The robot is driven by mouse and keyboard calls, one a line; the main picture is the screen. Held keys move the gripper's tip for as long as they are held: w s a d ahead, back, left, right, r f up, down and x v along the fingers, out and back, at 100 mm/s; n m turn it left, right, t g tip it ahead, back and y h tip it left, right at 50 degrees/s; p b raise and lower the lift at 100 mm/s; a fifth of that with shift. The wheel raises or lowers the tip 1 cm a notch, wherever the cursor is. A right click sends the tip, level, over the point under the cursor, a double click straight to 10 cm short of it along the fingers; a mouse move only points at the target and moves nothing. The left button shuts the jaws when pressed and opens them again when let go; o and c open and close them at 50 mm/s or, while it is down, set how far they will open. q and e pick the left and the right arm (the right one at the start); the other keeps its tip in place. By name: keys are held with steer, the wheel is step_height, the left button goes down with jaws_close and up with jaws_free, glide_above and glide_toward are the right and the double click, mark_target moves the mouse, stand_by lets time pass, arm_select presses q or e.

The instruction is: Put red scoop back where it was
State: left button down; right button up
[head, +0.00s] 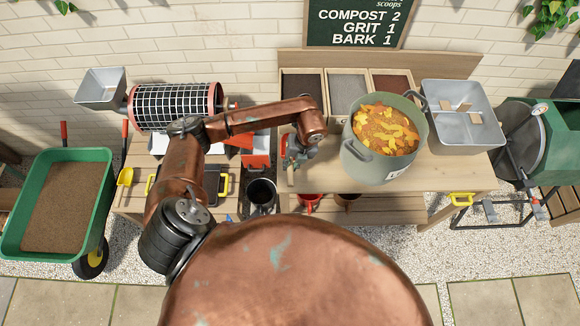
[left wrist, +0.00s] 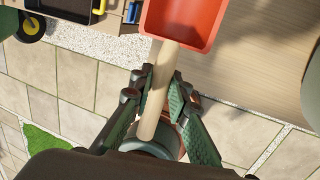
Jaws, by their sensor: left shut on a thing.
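The red scoop (left wrist: 188,18) has a red square pan and a pale wooden handle (left wrist: 157,90). My left gripper (left wrist: 163,88) is shut on that handle in the left wrist view, with the pan beyond the fingertips. In the head view my left gripper (head: 297,152) is at the left end of the potting bench (head: 440,178), left of the grey-green pot (head: 362,165). There the arm mostly hides the scoop; a little red and the handle show. The scoop looks held above the bench's front edge; the exact height is unclear. My right gripper is not in view.
Bins of dark, grey and brown material (head: 347,72) stand at the bench's back. The pot holds orange-yellow leafy material. A metal tray (head: 462,138) is at right. A mesh drum (head: 172,105) and green wheelbarrow (head: 98,200) are at left. Red and dark pots stand below the bench.

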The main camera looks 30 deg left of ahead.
arm_select(q)
steer(key=x, duration=0.3)
steer(key=d+x, duration=0.1)
steer(key=x, duration=0.1)
steer(key=d+x, duration=0.1)
steer(key=x, duration=0.2)
steer(key=shift+w+a+f+p, duration=0.1)
steer(key=shift+w+f+p, duration=0.25)
steer(key=shift+f, duration=0.2)
steer(key=c, duration=1.8)
jaws_free()
steer(key=shift+c, duration=0.2)
steer(key=b+v, duration=0.1)
steer(key=v, duration=1.1)
